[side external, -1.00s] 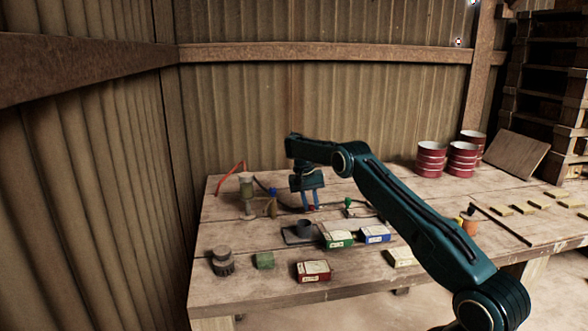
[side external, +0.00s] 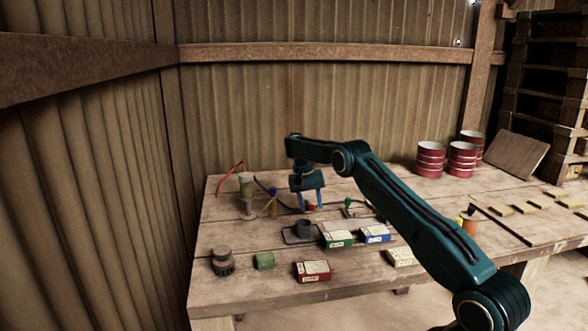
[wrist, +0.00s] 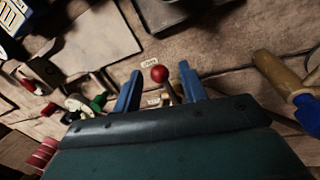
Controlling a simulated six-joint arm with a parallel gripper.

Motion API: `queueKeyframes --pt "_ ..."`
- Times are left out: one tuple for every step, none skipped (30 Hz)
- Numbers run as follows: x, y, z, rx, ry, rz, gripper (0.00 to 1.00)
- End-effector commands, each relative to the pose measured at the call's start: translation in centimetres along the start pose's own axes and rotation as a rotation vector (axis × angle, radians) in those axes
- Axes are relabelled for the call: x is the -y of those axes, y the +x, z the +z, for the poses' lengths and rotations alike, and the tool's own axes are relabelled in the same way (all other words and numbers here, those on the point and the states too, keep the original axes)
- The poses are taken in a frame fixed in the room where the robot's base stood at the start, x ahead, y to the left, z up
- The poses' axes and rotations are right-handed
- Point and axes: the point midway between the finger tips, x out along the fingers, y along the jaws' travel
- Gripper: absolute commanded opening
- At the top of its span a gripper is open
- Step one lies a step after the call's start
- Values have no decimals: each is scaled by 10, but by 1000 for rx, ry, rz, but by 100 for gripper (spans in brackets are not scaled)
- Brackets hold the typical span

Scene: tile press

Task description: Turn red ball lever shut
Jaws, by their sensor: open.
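The red ball lever (wrist: 159,74) shows in the wrist view between the two blue fingers of my gripper (wrist: 158,82). Its red ball tops a thin stem, and small pale labels lie beside it. The fingers are open, one on each side, with a gap to the ball. In the side view my gripper (side external: 309,207) points down at the bench, and the red ball (side external: 311,208) shows by the fingertips. The lever's lower part is mostly hidden.
A blue-topped lever (side external: 272,192) stands left and a green-topped lever (side external: 348,202) right of my gripper. A dark press base (side external: 303,230) and several boxes, including a green one (side external: 338,239), sit in front. A grey-topped cylinder (side external: 247,190) stands farther left.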

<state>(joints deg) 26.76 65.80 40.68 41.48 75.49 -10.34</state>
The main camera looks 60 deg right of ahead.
Motion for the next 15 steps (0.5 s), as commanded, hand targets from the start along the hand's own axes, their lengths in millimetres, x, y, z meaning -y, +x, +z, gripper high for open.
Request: queueKeyframes --pt "-1 0 0 -1 -5 0 42" --pt "-1 0 0 -2 -10 0 42" --pt "-2 0 0 -3 -18 0 42" --pt "-2 0 0 -4 -27 0 42" --pt "-3 0 0 -5 -35 1 42" --pt "-4 0 -1 -9 -50 0 42" --pt "-5 0 -1 -12 -62 1 42" --pt "-6 0 -1 -14 -77 1 42" --pt "-7 1 -1 -19 -99 1 42" --pt "-8 1 -1 -22 -119 1 42" --pt "-10 1 -2 -27 -139 1 42" --pt "-12 2 -2 -32 -171 1 42" --pt "-13 2 -3 -38 -195 1 42" --pt "-15 2 -3 -42 -223 1 42" --pt "-17 3 -4 -51 -262 1 42"
